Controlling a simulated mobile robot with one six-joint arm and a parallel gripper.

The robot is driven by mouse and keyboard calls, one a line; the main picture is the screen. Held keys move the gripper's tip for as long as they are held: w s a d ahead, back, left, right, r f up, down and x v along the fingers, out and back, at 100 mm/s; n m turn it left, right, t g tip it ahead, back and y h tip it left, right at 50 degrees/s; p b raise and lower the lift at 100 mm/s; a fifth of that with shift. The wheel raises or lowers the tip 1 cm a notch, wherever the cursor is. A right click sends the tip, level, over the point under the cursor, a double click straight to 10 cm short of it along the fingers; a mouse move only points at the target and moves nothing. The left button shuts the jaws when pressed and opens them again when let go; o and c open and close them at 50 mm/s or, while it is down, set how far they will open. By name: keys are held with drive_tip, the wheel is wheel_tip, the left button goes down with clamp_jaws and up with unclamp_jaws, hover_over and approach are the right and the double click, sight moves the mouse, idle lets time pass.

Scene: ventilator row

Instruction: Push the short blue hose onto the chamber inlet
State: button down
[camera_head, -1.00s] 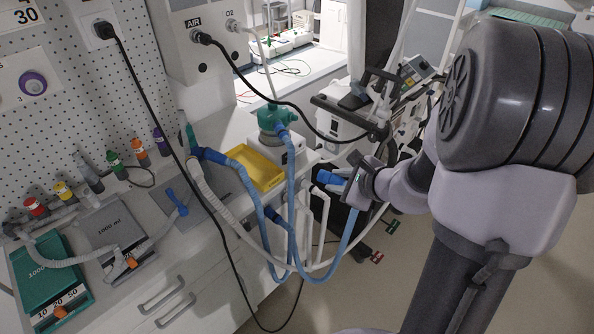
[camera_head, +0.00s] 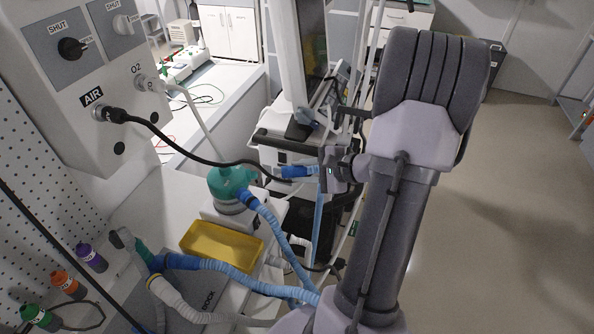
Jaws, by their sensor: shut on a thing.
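The humidifier chamber (camera_head: 229,180) has a teal domed top and sits on a white base (camera_head: 232,218) left of centre. A blue hose cuff (camera_head: 247,197) is on the right side of its top, with a ribbed blue hose (camera_head: 272,232) running down from it. I cannot make out a bare inlet on the chamber. My gripper (camera_head: 328,170) is shut on a blue hose by its end. The hose's dark blue cuff (camera_head: 297,172) sticks out left toward the chamber, clearly apart from it. A light blue length hangs below my gripper; my arm hides part of it.
A black hose (camera_head: 190,150) runs from the AIR outlet and passes behind the chamber toward the held cuff. A yellow tray (camera_head: 222,246) lies in front of the chamber. Another blue hose (camera_head: 220,270) and a grey hose (camera_head: 185,300) cross the front. A ventilator cart stands behind my gripper.

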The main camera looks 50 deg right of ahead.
drive_tip(key=shift+a, duration=0.4)
drive_tip(key=w+a, duration=0.3)
drive_tip(key=shift+w+a, duration=0.15)
drive_tip(key=shift+w, duration=0.05)
drive_tip(key=shift+a+b, duration=0.1)
drive_tip(key=shift+b, duration=0.25)
drive_tip(key=shift+w+a+b, duration=0.6)
drive_tip(key=shift+w+a, duration=0.35)
drive_tip(key=shift+a, duration=0.05)
idle(0.8)
drive_tip(key=shift+r, duration=0.1)
idle(0.6)
drive_tip(key=c, duration=1)
unclamp_jaws()
drive_tip(key=shift+w, duration=0.1)
drive_tip(key=shift+c, duration=0.2)
